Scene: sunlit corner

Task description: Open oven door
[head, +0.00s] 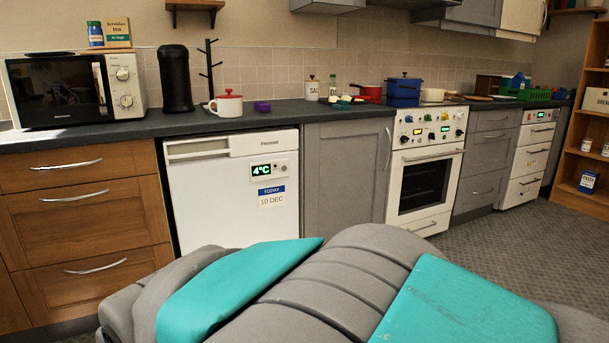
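The white oven (447,128) stands right of centre, built into the counter line, with knobs and a green display on its front panel. Its oven door (408,205) is shut, with a dark window and a horizontal bar handle (433,155) along the top. A drawer with its own handle sits below the door. My gripper is not in view; grey and teal parts of my own body fill the bottom of the view, well short of the oven.
A grey cabinet (342,165) stands left of the oven and grey drawers (482,165) right of it. A white fridge (222,190) is further left. A red pot (369,92) and a blue pot (403,90) stand near the oven. The floor (500,255) before the oven looks clear.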

